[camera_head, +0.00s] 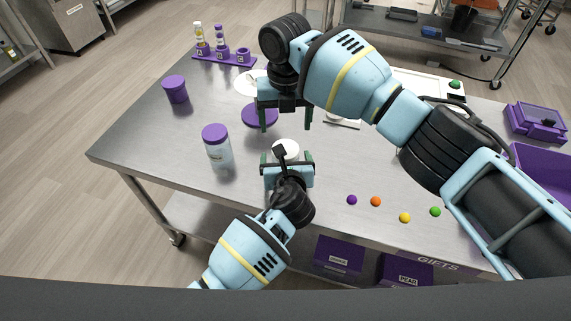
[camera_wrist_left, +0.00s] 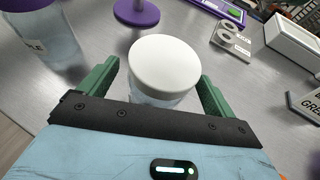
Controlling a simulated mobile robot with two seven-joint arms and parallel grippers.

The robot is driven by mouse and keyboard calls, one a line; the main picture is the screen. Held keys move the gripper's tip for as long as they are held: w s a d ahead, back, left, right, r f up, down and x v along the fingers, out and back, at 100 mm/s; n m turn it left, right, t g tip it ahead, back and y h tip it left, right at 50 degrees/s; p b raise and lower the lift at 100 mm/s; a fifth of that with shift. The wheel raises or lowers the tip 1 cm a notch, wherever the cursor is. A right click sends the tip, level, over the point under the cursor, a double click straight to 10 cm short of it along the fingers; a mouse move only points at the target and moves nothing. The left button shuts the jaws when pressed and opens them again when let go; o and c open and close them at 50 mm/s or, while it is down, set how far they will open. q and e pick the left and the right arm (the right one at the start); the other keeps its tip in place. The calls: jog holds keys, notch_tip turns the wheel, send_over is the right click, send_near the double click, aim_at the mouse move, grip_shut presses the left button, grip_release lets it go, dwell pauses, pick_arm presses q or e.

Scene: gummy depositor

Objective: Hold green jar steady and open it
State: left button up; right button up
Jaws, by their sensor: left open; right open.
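A jar with a white lid (camera_head: 287,147) stands upright on the metal table. Its lid (camera_wrist_left: 163,64) fills the middle of the left wrist view, and its clear body shows only a little below. No green on it shows, so I cannot tell if it is the green jar. My left gripper (camera_head: 286,161) is open, with its green fingers on either side of this jar; the wrist view shows gaps beside the lid. My right gripper (camera_head: 286,116) is open and empty, farther back, above the table near a purple round stand (camera_head: 259,120).
A clear jar with a purple lid (camera_head: 216,134) stands left of my left gripper. A purple cup (camera_head: 175,90) and a purple rack with bottles (camera_head: 224,58) are at the back left. Several coloured balls (camera_head: 376,201) lie at the front right. The table's left front is clear.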

pick_arm(q)
jog(key=shift+w+f, duration=0.2)
jog(key=shift+w, duration=0.3)
